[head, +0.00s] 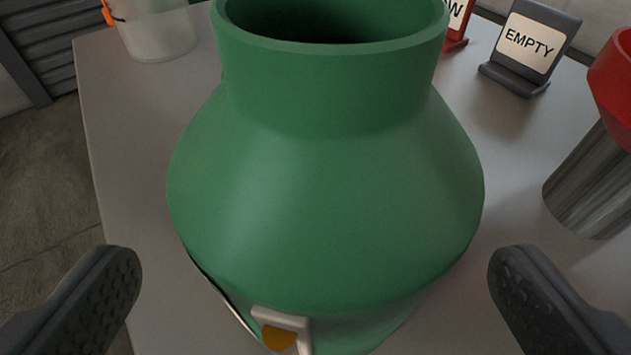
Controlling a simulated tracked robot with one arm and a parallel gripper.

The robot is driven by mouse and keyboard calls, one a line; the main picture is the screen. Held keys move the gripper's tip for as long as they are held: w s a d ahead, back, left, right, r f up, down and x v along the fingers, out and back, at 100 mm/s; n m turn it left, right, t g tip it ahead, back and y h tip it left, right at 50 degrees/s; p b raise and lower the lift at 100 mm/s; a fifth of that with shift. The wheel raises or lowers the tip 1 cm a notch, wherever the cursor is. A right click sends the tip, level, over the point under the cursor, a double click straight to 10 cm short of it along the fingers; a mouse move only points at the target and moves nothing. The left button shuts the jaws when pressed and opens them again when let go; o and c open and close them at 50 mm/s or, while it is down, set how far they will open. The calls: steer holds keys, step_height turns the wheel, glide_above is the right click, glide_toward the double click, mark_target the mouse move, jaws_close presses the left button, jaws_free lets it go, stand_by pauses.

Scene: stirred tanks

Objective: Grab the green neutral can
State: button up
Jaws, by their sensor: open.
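The green can (325,200) fills the middle of the head view. It stands upright on a grey table, with a wide open neck at the top and a white label with an orange-yellow mark low on its front. My gripper (315,285) is open, with one dark finger to the left of the can and one to the right. Gaps show between both fingers and the can. The can's lower end is cut off by the picture's bottom edge.
On the table (125,190), a translucent container (158,32) stands at the back left. A grey EMPTY sign (530,45) and a partly hidden red sign (455,22) stand at the back right. A metal vessel with a red top (590,185) stands at the right edge.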

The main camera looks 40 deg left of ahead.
mark_target(325, 173)
steer(key=shift+b+x, duration=0.4)
steer(key=shift+x, duration=2.4)
steer(key=shift+d+f, duration=0.1)
steer(key=shift+f, duration=0.05)
steer(key=c, duration=1.3)
steer(key=shift+c, duration=0.2)
step_height(325, 173, up, 4)
steer(key=shift+w+r+p, duration=0.1)
steer(key=shift+r+p, duration=0.05)
steer(key=shift+p, duration=0.4)
steer(key=s+b, duration=0.1)
steer(key=s, duration=1.2)
steer(key=shift+d+r+b, duration=0.25)
steer(key=shift+r+b, duration=0.1)
steer(key=shift+r, duration=0.05)
steer(key=b, duration=0.3)
steer(key=shift+s, duration=0.35)
steer(key=s+b, duration=0.2)
steer(key=b, duration=0.3)
steer(key=shift+r+b, duration=0.1)
steer(key=shift+b, duration=0.2)
